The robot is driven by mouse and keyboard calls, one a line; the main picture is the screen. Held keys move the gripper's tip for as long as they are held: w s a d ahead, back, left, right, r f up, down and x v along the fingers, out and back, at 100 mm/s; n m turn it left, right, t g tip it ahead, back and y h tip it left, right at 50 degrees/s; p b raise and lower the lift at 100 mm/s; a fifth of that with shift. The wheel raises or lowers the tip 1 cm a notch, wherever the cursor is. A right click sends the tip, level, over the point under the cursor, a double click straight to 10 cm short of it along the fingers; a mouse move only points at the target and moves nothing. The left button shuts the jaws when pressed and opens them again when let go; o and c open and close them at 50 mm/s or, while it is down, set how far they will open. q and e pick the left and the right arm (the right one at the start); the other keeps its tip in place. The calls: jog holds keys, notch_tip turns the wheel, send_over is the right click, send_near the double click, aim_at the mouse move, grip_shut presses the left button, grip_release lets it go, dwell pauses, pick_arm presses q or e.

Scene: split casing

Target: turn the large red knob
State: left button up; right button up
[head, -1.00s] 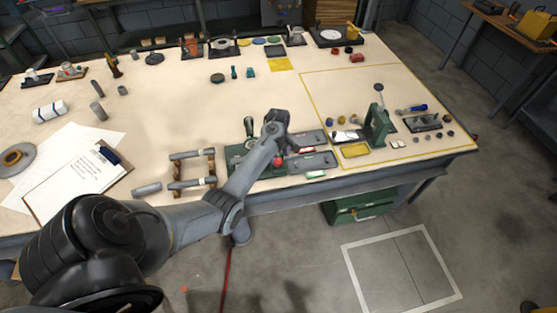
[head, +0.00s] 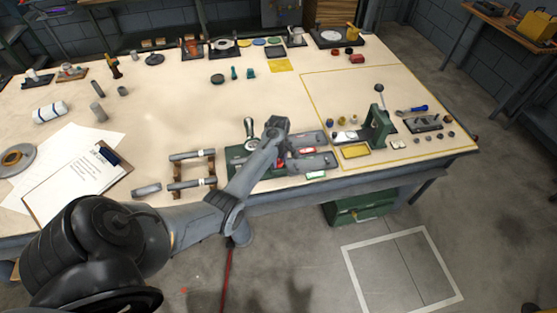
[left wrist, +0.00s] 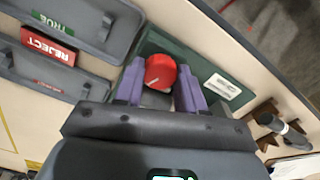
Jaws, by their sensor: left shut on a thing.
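The large red knob (left wrist: 160,72) sits on a green panel (left wrist: 200,70) in the left wrist view. My left gripper (left wrist: 160,80) has its two purple fingers on either side of the knob and is shut on it. In the head view my left forearm and wrist reach over the green panel (head: 238,158) near the table's front edge, and they hide the fingers. A small red patch shows beside the wrist there; I cannot tell how much of it is the knob. My right gripper is not in view.
Grey trays (head: 316,161) lie right beside the panel, with a red REJECT label (left wrist: 48,46) between them. A rack with grey cylinders (head: 192,184) stands to the left. A green press (head: 377,125) stands further right.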

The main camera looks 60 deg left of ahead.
aim_at(278, 162)
pick_arm(q)
jog(key=shift+r+p, duration=0.2)
jog(key=shift+p, duration=0.3)
jog(key=shift+r+m+p, duration=0.1)
jog(key=shift+m+p, duration=0.9)
jog(key=shift+p, duration=0.15)
jog(key=shift+f+m+p, duration=0.2)
jog(key=shift+m+p, duration=0.2)
jog(key=shift+m, duration=0.2)
jog(key=shift+f, duration=0.1)
jog(key=o, duration=1)
jog(key=shift+o, duration=0.2)
notch_tip(278, 162, up, 11)
jog(key=p, duration=0.1)
jog(key=shift+f, duration=0.15)
